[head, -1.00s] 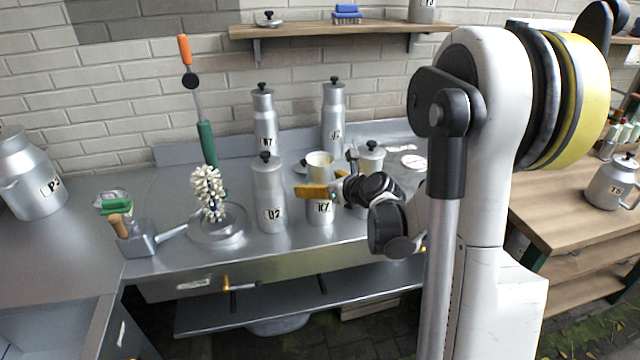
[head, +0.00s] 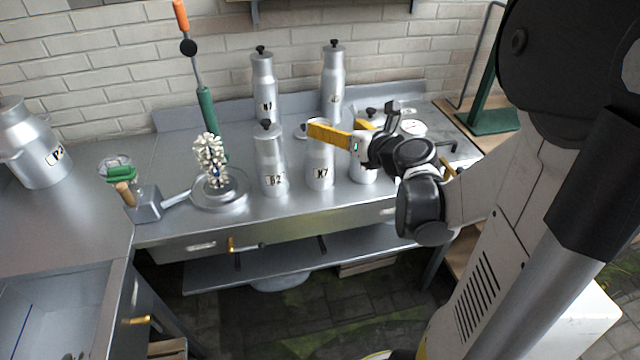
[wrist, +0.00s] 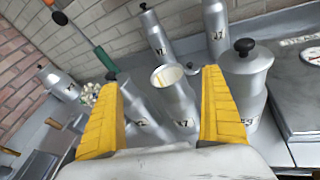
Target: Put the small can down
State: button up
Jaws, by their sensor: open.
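The small can, an open metal can marked K7 (head: 320,172), stands upright on the steel counter (head: 225,225). Its open top with a pale inside shows in the wrist view (wrist: 172,85). My gripper (head: 322,131) is at the can's top in the head view, and its yellow finger hides the rim there. In the wrist view my gripper (wrist: 160,78) is open, its two yellow fingers spread wide with the can's image between them. I see a gap on both sides, so the fingers do not grip it.
A lidded can (head: 270,160) stands just left of the small can, and another lidded can (wrist: 245,85) close on its right. Two taller cans (head: 264,88) (head: 333,85) stand behind.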

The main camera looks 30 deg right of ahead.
notch_tip(320, 180, up, 13)
jog(key=s+m+t+h, duration=0.2)
jog(key=m+h, duration=0.5)
jog(key=m, duration=1.1)
jog(key=s+a+f+m+g+y, duration=0.6)
jog(key=s+a+f+m+g, duration=0.4)
jog(key=s+a+f+m, duration=0.5)
jog(key=s+a+f, duration=0.1)
jog(key=s+a, duration=0.1)
jog(key=a, duration=0.1)
jog(key=shift+m, duration=0.4)
jog(key=shift+o, duration=0.4)
jog(key=shift+w, duration=0.1)
jog(key=shift+w+r, duration=0.1)
